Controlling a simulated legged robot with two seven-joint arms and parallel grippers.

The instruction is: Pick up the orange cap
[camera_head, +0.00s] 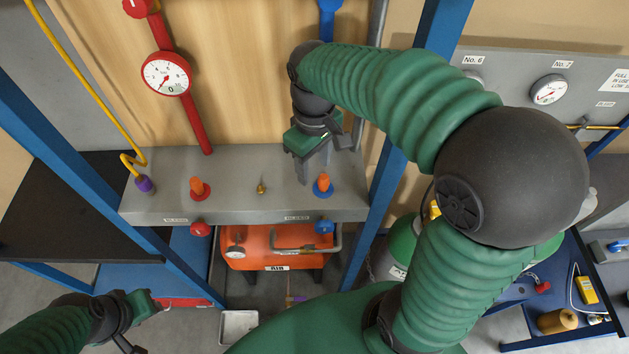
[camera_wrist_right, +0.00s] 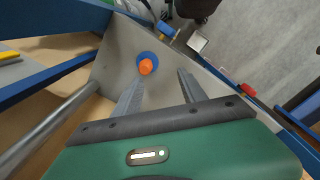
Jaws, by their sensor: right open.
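An orange cap (camera_head: 323,181) in a blue ring stands on the grey panel, towards its right end. In the right wrist view the cap (camera_wrist_right: 146,67) shows ahead, between the lines of the two fingers and nearer the left one. My right gripper (camera_head: 314,175) is open and empty, its fingers pointing down just beside the cap. A second orange cap (camera_head: 197,185) in a red ring stands further left on the panel. My left gripper (camera_head: 143,306) is at the lower left, far from both caps; its fingers do not show clearly.
The grey panel (camera_head: 240,207) also carries a small brass fitting (camera_head: 261,188) and a purple fitting (camera_head: 145,183) with a yellow hose. Blue frame posts (camera_head: 385,190) flank it. An orange tank (camera_head: 262,248) is below. A red pipe with a gauge (camera_head: 167,74) rises behind.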

